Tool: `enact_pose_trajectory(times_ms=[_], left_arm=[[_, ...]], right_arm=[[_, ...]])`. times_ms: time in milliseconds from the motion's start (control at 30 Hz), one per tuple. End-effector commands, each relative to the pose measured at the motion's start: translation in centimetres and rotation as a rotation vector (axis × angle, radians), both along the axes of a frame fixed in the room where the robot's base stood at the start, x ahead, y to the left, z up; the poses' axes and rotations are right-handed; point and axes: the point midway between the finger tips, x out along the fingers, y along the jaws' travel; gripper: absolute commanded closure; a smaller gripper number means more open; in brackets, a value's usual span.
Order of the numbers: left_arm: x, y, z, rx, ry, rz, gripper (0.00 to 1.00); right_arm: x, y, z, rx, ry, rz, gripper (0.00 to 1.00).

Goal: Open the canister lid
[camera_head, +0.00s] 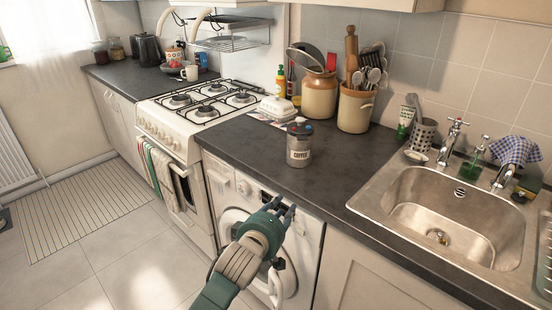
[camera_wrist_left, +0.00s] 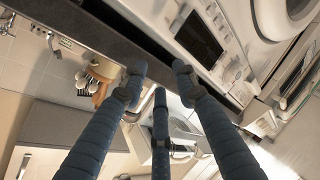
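A grey canister labelled COFFEE (camera_head: 299,150) stands upright on the dark countertop, to the right of the stove. Its lid (camera_head: 300,127) is on top, with small red and blue patches showing; the exact fit is too small to tell. My left gripper (camera_head: 279,208) is below and in front of the canister, by the washer's front near the counter edge, and apart from it. In the left wrist view its fingers (camera_wrist_left: 160,80) are spread with nothing between them. I cannot make out the canister in that view. My right gripper is in neither view.
Behind the canister stand a brown jar (camera_head: 319,95) and a utensil pot (camera_head: 356,108). A white butter dish (camera_head: 276,109) lies to its left. The gas stove (camera_head: 200,115) is left, the sink (camera_head: 455,215) right. The counter around the canister's front is clear.

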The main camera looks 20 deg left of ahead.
Motion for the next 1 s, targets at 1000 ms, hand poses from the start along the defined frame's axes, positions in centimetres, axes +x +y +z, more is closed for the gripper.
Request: enact_pose_trajectory(times_ms=[1000], left_arm=[[13.1, 0.3, 14.1, -0.396, -0.318, 0.053, 0.71]], right_arm=[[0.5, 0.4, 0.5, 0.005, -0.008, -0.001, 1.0]])
